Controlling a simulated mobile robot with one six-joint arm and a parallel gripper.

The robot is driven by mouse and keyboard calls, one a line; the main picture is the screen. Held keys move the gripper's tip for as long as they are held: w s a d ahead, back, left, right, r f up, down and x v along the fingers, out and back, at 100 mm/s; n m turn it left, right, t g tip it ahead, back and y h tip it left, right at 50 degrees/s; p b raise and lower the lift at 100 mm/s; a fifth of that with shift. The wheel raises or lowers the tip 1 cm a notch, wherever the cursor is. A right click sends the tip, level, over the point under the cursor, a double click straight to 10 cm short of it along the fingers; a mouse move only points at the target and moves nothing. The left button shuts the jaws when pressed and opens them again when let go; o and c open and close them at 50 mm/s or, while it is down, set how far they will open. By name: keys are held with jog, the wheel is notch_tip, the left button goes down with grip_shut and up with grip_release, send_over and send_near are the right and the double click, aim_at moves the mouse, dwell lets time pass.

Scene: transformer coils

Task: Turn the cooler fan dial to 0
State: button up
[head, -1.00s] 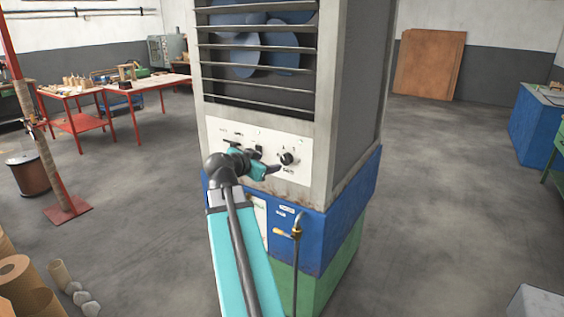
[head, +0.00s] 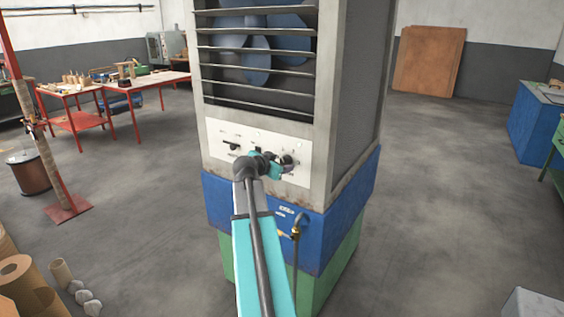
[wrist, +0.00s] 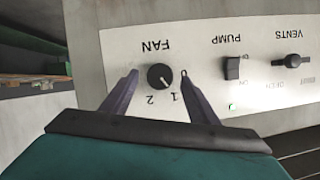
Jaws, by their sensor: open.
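The cooler's fan dial (wrist: 160,77) is a round black knob on a white control panel (wrist: 130,45), seen upside down in the wrist view under the label FAN. Its pale mark appears to point toward the 1; the labels 0, 1 and 2 lie around it. My gripper (wrist: 159,74) is open, with one finger on each side of the dial; gaps show between the fingers and the knob, and I cannot tell the depth. The right finger partly overlaps the 0. In the head view my gripper (head: 284,163) is at the panel's right part and hides most of the dial.
The pump switch (wrist: 232,68) and the vents knob (wrist: 292,61) sit on the same panel, right of the dial in the wrist view. In the head view a brass tap on a pipe (head: 296,232) stands just below my gripper, in front of the blue base (head: 340,210).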

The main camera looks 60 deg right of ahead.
jog(key=shift+x, duration=0.9)
jog(key=c, duration=1)
jog(key=shift+c, duration=0.2)
